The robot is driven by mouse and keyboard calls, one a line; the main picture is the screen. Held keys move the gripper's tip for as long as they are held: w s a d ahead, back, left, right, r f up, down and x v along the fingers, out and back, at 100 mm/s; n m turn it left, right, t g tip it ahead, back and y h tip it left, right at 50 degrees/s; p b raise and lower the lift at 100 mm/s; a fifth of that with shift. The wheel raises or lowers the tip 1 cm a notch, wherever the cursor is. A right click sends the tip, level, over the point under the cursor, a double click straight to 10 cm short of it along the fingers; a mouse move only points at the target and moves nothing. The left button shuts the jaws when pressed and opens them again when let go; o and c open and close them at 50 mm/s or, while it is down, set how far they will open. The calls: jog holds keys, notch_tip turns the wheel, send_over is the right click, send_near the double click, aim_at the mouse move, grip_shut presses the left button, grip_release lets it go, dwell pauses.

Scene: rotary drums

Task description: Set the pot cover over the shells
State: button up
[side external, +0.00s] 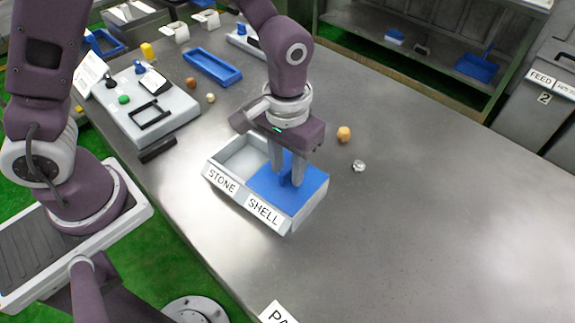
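A light grey two-part box (221,171) stands on the table, with a STONE label on its left compartment and a SHELL label on its right one. The blue pot cover (309,190) lies flat over the SHELL compartment, about level with the rim; I cannot tell if it rests fully. The STONE compartment is uncovered and looks empty. My gripper (288,175) points down over the cover, its fingers on both sides of the blue handle and appearing shut on it. Any shells under the cover are hidden.
An orange-tan lump (344,134) and a whitish piece (359,166) lie right of the box. A grey control panel (140,106), a blue tray (212,66) and two small pieces are behind left. The table's right side is clear.

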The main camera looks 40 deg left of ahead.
aim_at(287, 168)
notch_tip(287, 168, up, 7)
jog(key=shift+f, duration=0.2)
jog(key=shift+r, duration=0.1)
jog(key=s+a+r+t, duration=0.2)
jog(key=s+a+r, duration=0.35)
jog(key=r, duration=0.35)
jog(key=s+a+r+m+t, duration=0.1)
jog(key=s+a+r+t, duration=0.2)
jog(key=s+a, duration=0.4)
jog(key=shift+s+r+t, duration=0.3)
jog(key=shift+s, duration=0.95)
